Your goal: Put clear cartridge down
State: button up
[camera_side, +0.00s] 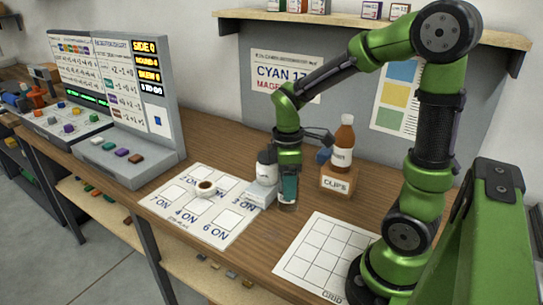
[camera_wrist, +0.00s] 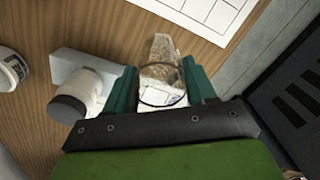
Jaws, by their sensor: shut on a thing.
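My gripper (camera_side: 288,178) points down over the wooden table, between the numbered sheet and the grid sheet. Its green fingers show in the wrist view (camera_wrist: 162,82), shut on the clear cartridge (camera_wrist: 162,62). The cartridge is see-through, with a brownish far part and a pale, marked near part. In the side view only its lower end (camera_side: 287,206) shows below the fingers, close to the table; I cannot tell whether it touches.
A white block (camera_side: 262,193) and a white dark-capped bottle (camera_side: 266,165) stand close left of my gripper. A CLIPS box (camera_side: 336,182) and brown bottle (camera_side: 343,146) stand behind right. The grid sheet (camera_side: 318,250) is empty.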

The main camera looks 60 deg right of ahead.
jog(key=w+a+f+m, duration=0.1)
jog(key=w+a+f, duration=0.1)
jog(key=a, duration=0.5)
jog(key=shift+m, duration=0.7)
jog(key=shift+w+a+f, duration=0.1)
jog(key=shift+w+f, duration=0.8)
jog(key=shift+w, duration=1.85)
jog(key=shift+w+a+f, duration=0.15)
jog(key=shift+w+f, duration=0.75)
jog(key=shift+w, duration=1.8)
jog(key=shift+w+a+f, duration=0.1)
jog(key=shift+w+f, duration=0.8)
jog(key=shift+w, duration=1.85)
jog(key=shift+f, duration=0.15)
jog(key=o, duration=1.1)
